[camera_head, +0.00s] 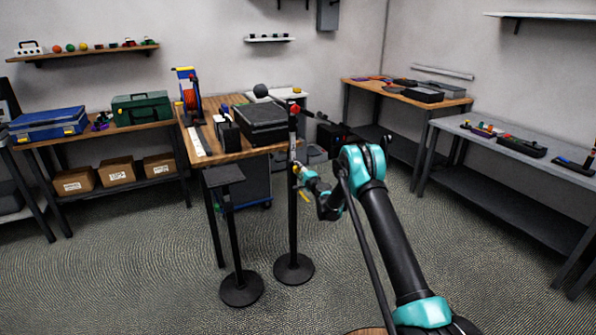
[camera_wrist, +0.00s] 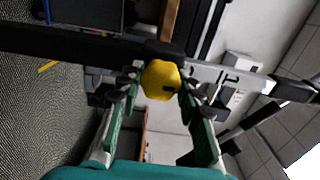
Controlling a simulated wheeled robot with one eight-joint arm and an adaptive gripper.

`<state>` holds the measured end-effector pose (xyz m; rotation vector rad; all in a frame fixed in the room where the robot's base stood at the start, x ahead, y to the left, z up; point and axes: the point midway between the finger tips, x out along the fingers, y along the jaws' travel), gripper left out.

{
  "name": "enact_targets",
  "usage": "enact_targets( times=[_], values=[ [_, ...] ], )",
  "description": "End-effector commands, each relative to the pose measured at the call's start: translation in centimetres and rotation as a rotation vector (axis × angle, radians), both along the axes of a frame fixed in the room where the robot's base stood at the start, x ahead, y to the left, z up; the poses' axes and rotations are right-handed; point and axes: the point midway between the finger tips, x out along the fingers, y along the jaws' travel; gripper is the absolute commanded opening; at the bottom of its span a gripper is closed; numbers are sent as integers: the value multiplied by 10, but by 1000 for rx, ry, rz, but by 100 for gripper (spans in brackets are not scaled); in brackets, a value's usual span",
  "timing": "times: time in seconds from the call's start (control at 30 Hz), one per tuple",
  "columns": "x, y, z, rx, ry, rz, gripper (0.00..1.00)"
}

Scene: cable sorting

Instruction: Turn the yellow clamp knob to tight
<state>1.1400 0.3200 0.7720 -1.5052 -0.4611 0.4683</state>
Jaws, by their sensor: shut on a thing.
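The yellow clamp knob (camera_wrist: 161,80) shows in the middle of the wrist view, with a small dark mark on its face. It sits on a dark post (camera_wrist: 60,45), beside a pale plate with black marks (camera_wrist: 215,76). My gripper (camera_wrist: 160,88) has its two green-and-black fingers on either side of the knob, shut on it. In the head view my gripper (camera_head: 300,172) is at a thin black stand (camera_head: 293,215) with a red top. There the knob is too small and covered to make out clearly.
A second black stand with a flat top (camera_head: 223,176) stands to the left. Behind is a wooden workbench (camera_head: 232,155) with a black case (camera_head: 262,122) and a cable reel (camera_head: 188,92). A grey bench (camera_head: 510,150) is on the right. The floor at front left is clear.

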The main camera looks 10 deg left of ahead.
Motion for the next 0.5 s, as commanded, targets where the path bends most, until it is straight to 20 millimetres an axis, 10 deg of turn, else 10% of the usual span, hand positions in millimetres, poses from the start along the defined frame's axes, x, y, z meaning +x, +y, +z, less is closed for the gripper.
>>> enact_targets(
  times=[0.1,0.13,0.3,0.5],
  values=[
    [0,-1,-1,0,0,-2,6],
    [0,-1,-1,0,0,-2,36],
    [0,-1,0,0,0,-1,56],
    [0,0,0,0,0,-1,56]
  ],
)
